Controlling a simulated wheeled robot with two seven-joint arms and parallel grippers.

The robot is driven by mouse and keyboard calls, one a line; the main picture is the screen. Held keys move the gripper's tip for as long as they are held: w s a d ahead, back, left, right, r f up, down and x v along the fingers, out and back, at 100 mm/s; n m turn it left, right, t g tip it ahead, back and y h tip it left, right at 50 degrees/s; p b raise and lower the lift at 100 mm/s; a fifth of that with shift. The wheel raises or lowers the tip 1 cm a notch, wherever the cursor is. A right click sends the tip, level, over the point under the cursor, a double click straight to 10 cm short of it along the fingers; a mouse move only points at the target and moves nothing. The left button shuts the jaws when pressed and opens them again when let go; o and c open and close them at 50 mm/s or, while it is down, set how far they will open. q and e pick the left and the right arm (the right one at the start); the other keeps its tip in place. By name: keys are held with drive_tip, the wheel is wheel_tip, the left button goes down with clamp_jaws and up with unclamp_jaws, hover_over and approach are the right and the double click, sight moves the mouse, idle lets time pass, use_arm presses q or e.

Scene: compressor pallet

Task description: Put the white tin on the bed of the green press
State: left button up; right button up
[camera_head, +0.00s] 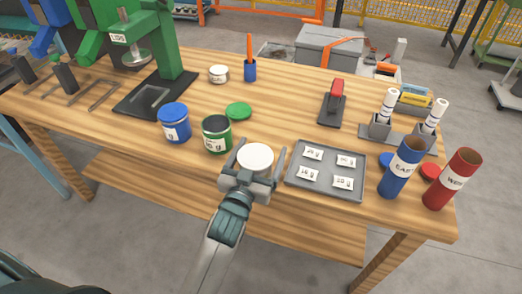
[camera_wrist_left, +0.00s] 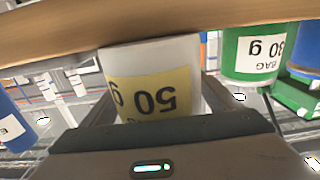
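The white tin (camera_head: 255,158) sits between the fingers of my left gripper (camera_head: 254,164), at the table's front edge. In the left wrist view the white tin (camera_wrist_left: 150,60) shows a yellow label reading 50 g, upside down, with a finger on each side. My left gripper looks shut on it. The green press (camera_head: 160,45) stands at the back left, marked LIDS. Its bed (camera_head: 155,95) is a dark plate with a grey square, and nothing stands on it. My right gripper is not in view.
A blue tin (camera_head: 174,123), a green tin (camera_head: 216,134) and a green lid (camera_head: 239,111) stand between my left gripper and the press. A small white container (camera_head: 219,74) and a blue holder (camera_head: 250,70) stand behind. A grey tray (camera_head: 327,189) is at right.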

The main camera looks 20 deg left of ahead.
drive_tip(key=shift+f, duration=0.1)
use_arm(q)
drive_tip(key=shift+f+b, duration=0.1)
drive_tip(key=shift+b, duration=0.2)
drive_tip(key=s+b, duration=0.3)
drive_tip(key=s, duration=1.4)
drive_tip(key=shift+s+a, duration=0.15)
drive_tip(key=shift+s, duration=0.05)
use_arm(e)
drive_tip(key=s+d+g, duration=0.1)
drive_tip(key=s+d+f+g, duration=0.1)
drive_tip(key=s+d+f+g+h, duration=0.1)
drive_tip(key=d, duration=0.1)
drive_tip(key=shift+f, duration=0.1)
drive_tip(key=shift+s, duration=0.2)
